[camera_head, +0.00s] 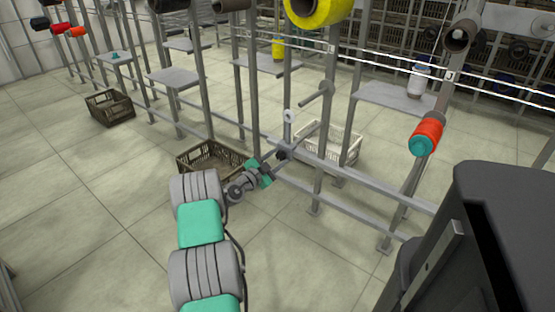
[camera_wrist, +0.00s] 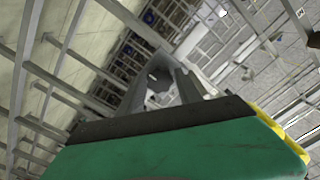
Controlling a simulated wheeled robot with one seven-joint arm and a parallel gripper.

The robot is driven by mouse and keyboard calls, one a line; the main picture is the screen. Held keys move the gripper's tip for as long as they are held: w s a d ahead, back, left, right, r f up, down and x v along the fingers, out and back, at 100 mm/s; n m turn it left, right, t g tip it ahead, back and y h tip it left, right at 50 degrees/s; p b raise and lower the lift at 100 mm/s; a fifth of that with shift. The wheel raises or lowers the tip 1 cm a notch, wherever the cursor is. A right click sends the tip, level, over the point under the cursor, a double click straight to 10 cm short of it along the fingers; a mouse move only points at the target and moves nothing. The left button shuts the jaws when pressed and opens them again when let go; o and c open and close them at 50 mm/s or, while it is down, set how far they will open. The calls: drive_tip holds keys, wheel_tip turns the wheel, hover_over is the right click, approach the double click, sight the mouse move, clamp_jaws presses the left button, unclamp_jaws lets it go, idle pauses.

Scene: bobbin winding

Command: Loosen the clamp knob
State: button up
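My arm reaches from the bottom of the head view to the steel rack, and my gripper (camera_head: 279,157) is at the rack's front rail. A small dark block (camera_head: 284,150) sits on the rail at the fingertips, beneath a pale upright piece with a round eye (camera_head: 288,118). I cannot tell for sure which part is the clamp knob; the fingers may cover it. In the wrist view, the grey fingers (camera_wrist: 170,82) stand beyond my green gripper body. The gap between them is unclear, and I cannot make out a grip on anything.
A brown crate (camera_head: 213,160) and a white crate (camera_head: 335,146) stand on the floor by the rack. A grey rod (camera_head: 317,95) juts out above the rail. An orange-and-teal bobbin (camera_head: 426,136) hangs at right.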

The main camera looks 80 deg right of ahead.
clamp_jaws()
